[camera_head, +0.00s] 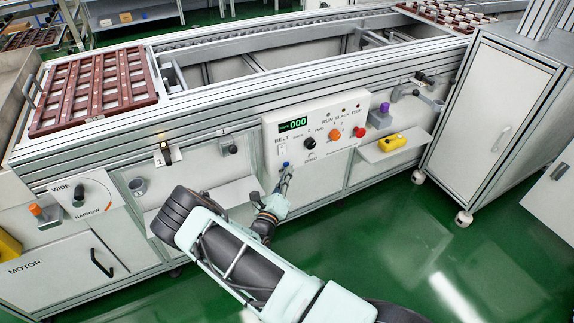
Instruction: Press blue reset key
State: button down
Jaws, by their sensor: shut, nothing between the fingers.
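The blue reset key (285,164) is a small blue spot low on the left part of the white control panel (328,112). The panel is on the front face of the conveyor. My gripper (286,173) is shut and empty, with its tips just below the blue key in the picture. I cannot tell whether the tips touch it. My arm reaches up to the panel from the lower right.
The panel also has a green display (293,125), a black knob (310,143), an orange button (336,134) and a red button (360,132). A yellow pendant (391,142) lies on a shelf to the right. Green floor is free in front.

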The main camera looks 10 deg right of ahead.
jog(key=s+d+p, duration=0.2)
jog(key=s, duration=0.3)
jog(key=shift+s+p, duration=0.4)
dwell(0.7)
